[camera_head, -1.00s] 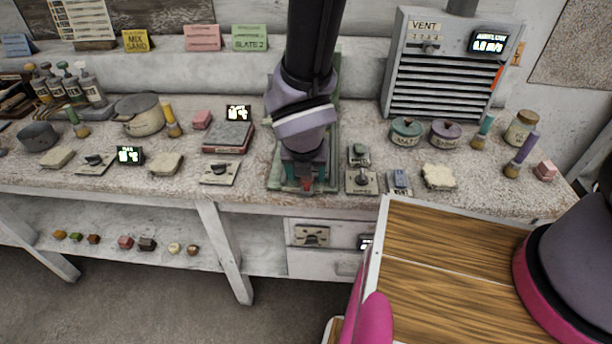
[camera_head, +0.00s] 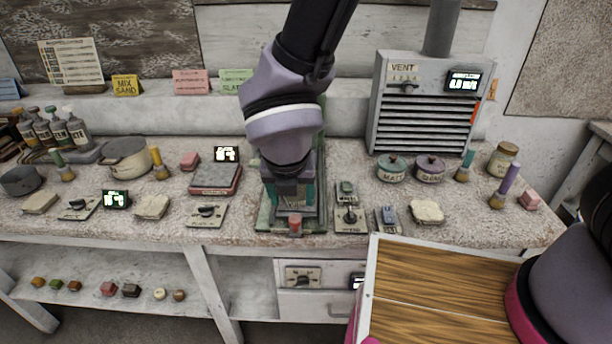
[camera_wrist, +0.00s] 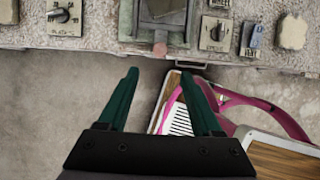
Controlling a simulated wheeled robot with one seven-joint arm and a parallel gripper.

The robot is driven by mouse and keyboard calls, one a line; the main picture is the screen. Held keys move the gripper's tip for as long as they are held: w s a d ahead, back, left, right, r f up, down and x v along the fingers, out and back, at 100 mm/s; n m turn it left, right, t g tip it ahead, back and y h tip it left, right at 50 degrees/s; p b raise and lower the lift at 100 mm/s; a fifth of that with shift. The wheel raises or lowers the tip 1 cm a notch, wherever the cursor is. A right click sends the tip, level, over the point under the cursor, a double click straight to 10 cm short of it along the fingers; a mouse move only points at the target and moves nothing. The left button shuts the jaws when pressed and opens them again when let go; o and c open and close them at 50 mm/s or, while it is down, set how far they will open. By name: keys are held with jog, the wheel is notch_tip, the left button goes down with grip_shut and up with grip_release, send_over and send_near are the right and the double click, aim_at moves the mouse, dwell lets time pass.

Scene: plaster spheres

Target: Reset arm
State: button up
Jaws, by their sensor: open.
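My gripper shows in the wrist view (camera_wrist: 162,100) with its two green fingers spread apart and nothing between them. Beyond the fingers are bare floor, part of my own pink and wooden base, and the bench's front edge. In the head view my arm comes down from the top centre, and its wrist hangs in front of a green-edged device (camera_head: 265,216) on the bench, covering most of it. The fingertips cannot be made out clearly in the head view.
The speckled bench (camera_head: 350,232) carries a vent unit (camera_head: 425,105), a teal-lidded jar (camera_head: 393,168), a purple-lidded jar (camera_head: 429,168), a pot (camera_head: 127,158), a switch plate (camera_head: 207,213) and brushes. Several small blocks lie on the lower shelf (camera_head: 100,265). Floor in front is bare.

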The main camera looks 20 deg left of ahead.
jog(key=w+d+r+m, duration=1.6)
jog(key=w+d+m, duration=0.1)
jog(key=d+m, duration=0.15)
jog(key=s+d+r+m+t, duration=0.1)
jog(key=s+d+r+m, duration=0.1)
jog(key=d+r+m, duration=0.5)
jog(key=s+d+r+m+t+y, duration=0.1)
jog(key=d+r+m, duration=0.6)
jog(key=d+m, duration=0.7)
jog(key=s+m+t, duration=0.1)
jog(key=s+m, duration=0.1)
jog(key=m, duration=0.1)
jog(key=shift+s+d+r, duration=0.2)
jog(key=shift+s, duration=0.1)
jog(key=shift+m, duration=0.25)
